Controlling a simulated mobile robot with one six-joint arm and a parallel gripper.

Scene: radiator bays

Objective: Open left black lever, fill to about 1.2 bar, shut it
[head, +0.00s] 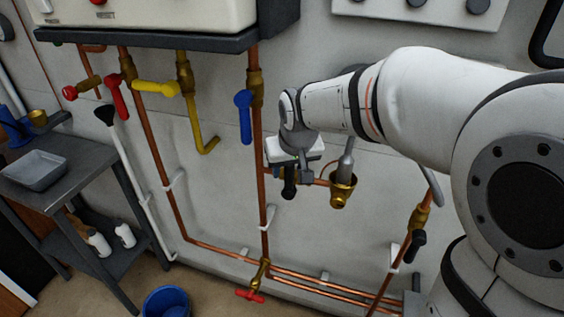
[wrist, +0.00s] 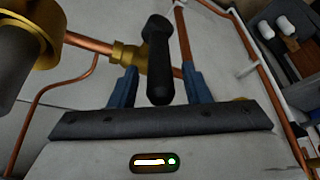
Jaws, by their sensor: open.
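The left black lever (head: 289,188) hangs below my gripper (head: 292,172) in the head view, on the short copper branch right of the blue-handled pipe. In the wrist view the black lever (wrist: 159,75) stands between the two blue-grey fingers of my gripper (wrist: 160,80), with a gap on each side. The gripper is open and does not visibly touch it. The lever sits on a brass valve body (wrist: 128,56). A second black lever (head: 415,243) is lower right on another pipe. No pressure reading can be made out.
A brass fitting (head: 342,190) stands close to the right of my gripper. The blue lever (head: 244,116) and its copper pipe are close to the left. The boiler (head: 150,15) hangs above. A blue bucket (head: 167,302) and a grey bench (head: 75,180) are at lower left.

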